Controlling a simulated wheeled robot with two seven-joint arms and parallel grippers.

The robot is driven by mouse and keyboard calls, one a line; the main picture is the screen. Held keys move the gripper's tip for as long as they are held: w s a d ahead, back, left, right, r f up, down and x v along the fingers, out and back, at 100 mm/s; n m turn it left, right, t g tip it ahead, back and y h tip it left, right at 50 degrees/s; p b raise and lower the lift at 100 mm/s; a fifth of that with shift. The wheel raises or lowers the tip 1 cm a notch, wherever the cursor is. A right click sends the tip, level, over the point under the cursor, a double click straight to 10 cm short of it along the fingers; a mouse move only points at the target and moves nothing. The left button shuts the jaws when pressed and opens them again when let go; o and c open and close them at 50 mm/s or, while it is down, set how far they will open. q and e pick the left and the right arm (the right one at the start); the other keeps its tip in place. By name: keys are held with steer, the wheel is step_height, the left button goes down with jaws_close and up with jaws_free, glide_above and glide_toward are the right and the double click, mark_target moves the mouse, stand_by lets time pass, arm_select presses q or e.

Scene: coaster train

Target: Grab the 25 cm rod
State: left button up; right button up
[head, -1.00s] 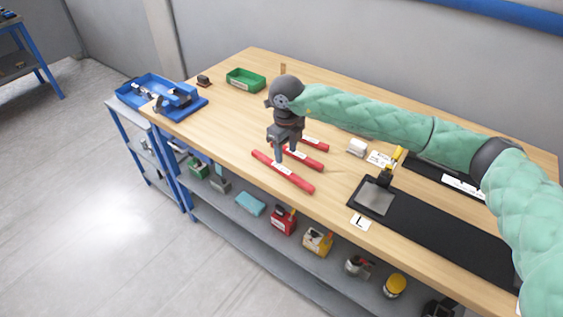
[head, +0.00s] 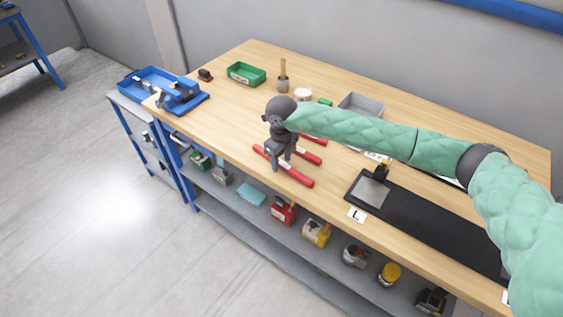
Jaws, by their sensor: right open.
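Three red rods with white labels lie side by side on the wooden table; the print is too small to read. The front rod (head: 299,177) looks longest and lies nearest the table's front edge. The middle rod (head: 308,157) and the back rod (head: 316,139) lie behind it, partly hidden by my right gripper. My right gripper (head: 281,165) points down, open, at the front rod, with one finger on its near side and the other towards its far side. I cannot tell whether the fingers touch the rod. My left gripper is out of view.
A black mat (head: 430,222) with a grey plate (head: 370,191) lies to the right, beside a white "L" card (head: 357,215). My right forearm spans the table's right half.

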steer(key=shift+f, duration=0.1)
steer(key=c, duration=1)
